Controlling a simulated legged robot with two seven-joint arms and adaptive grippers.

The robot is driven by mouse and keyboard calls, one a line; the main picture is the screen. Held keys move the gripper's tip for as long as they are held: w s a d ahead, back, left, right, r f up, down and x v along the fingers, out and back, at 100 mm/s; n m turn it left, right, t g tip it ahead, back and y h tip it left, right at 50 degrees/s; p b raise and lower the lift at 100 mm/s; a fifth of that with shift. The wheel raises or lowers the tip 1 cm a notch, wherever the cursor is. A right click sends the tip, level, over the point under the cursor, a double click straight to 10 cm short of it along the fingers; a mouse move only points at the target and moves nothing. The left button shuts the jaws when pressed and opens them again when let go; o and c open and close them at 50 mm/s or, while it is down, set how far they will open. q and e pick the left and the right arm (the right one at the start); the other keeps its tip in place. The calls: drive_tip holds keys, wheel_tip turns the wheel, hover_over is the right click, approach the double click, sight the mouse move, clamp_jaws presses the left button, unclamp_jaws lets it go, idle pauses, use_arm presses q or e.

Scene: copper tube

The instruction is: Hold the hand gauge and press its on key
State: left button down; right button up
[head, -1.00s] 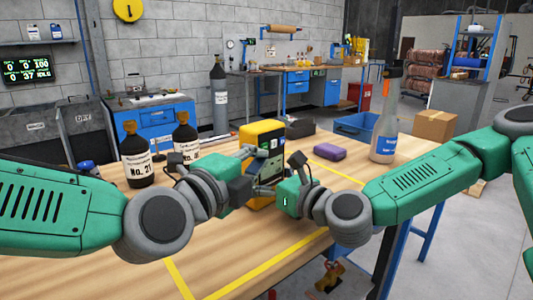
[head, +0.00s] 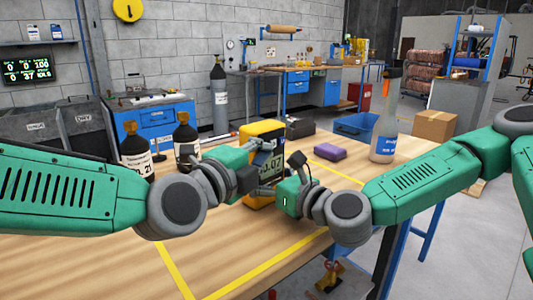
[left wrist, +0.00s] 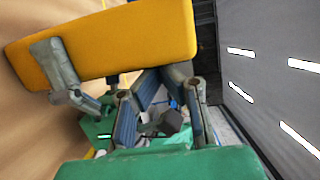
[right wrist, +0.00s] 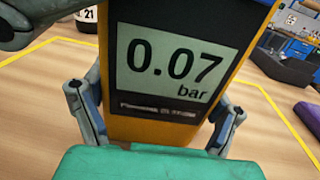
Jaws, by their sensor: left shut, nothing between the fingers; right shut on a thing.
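The hand gauge (head: 262,130) is a yellow-orange block standing above the bench. Its screen reads 0.07 bar in the right wrist view (right wrist: 178,58). My right gripper (right wrist: 155,115) is shut on the gauge's lower part, one finger at each side. In the head view the right gripper (head: 272,188) is at the gauge's front. My left gripper (head: 252,172) is shut and empty, close to the gauge's face. In the left wrist view its fingertips (left wrist: 165,75) meet beside the gauge's edge (left wrist: 100,45); contact is unclear. The on key cannot be made out.
Two dark bottles (head: 135,150) stand on the left of the bench. A purple case (head: 330,152), a black case (head: 300,129) and a grey spray bottle (head: 384,135) stand or lie behind and right. Yellow tape lines cross the bare front bench.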

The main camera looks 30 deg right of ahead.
use_arm(q)
drive_tip(key=shift+w+a+r+t, duration=0.1)
drive_tip(key=shift+w+a+t, duration=0.2)
drive_tip(key=shift+w, duration=0.3)
use_arm(e)
drive_tip(key=shift+s+a, duration=0.1)
use_arm(q)
drive_tip(key=shift+a, duration=0.1)
use_arm(e)
drive_tip(key=shift+f, duration=0.1)
drive_tip(key=shift+o, duration=0.2)
drive_tip(key=shift+c, duration=0.2)
use_arm(q)
drive_tip(key=s+v, duration=0.1)
drive_tip(key=v, duration=0.6)
drive_tip(key=shift+s, duration=0.15)
